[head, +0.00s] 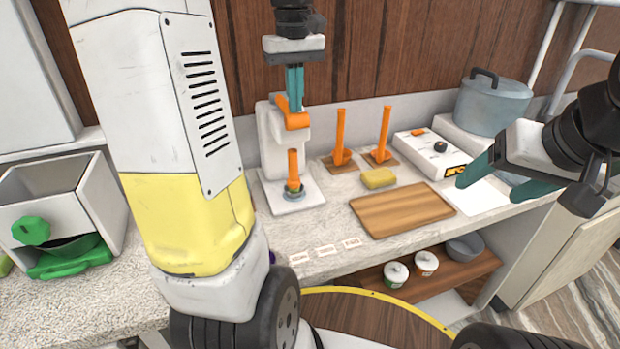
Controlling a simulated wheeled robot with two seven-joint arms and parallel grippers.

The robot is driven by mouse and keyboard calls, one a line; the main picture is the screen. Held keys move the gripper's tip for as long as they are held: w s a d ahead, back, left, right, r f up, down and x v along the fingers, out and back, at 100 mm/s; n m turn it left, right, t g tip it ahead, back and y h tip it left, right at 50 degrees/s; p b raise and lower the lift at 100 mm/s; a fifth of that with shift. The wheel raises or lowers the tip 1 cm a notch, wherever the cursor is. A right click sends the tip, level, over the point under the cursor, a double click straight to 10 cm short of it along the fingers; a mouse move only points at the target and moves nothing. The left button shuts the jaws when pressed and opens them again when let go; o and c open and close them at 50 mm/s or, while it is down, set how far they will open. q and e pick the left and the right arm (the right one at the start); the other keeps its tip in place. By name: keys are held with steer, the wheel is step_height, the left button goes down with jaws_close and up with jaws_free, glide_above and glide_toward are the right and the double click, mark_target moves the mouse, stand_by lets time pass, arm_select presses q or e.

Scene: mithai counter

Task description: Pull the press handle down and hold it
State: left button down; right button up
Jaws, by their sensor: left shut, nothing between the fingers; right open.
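The press is a white stand (271,140) on the counter, with an orange handle (293,120) at its upper front. Below the handle an orange plunger (293,167) stands upright over a small round piece on the white base plate (310,198). My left gripper (295,107) points straight down, with its teal fingers shut and empty. Its fingertips are at the top of the handle and overlap it in view; I cannot tell whether they touch. My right gripper (498,180) is open and empty, far to the right, above the white sheet.
Two orange upright tools (340,140) stand right of the press. A yellow sponge (378,178), a wooden board (400,211), a control box (432,152) and a pot (492,101) lie further right. A white bin (78,195) is at left. My large arm link covers the left-centre.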

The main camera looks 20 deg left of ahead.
arm_select(q)
steer(key=shift+f, duration=0.45)
steer(key=shift+w+a+f, duration=0.1)
steer(key=shift+f, duration=0.05)
stand_by(1.4)
step_height(320, 180, up, 15)
stand_by(1.1)
